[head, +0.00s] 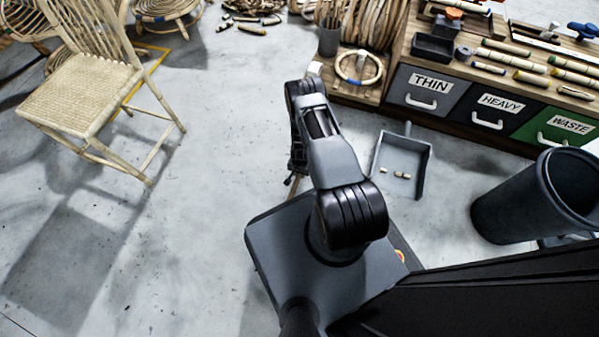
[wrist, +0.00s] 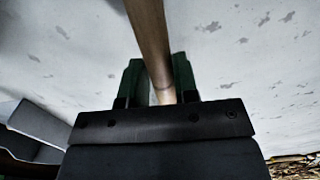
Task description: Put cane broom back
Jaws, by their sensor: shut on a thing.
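My gripper (wrist: 158,84) is shut on a round tan wooden handle (wrist: 148,35), seen in the wrist view. The handle runs between the fingers and out of the top of the picture. I take it for the cane broom's handle; its brush end is not clearly seen. In the head view my arm hides most of the gripper and what it holds. A small brown piece shows low beside the arm there, too little to identify.
A grey dustpan (head: 412,185) with a few cane bits lies right of my arm. A dark bin (head: 520,205) stands at right. The workbench with THIN, HEAVY and WASTE drawers (head: 495,110) is behind. A cane chair (head: 85,90) stands left; the floor between is clear.

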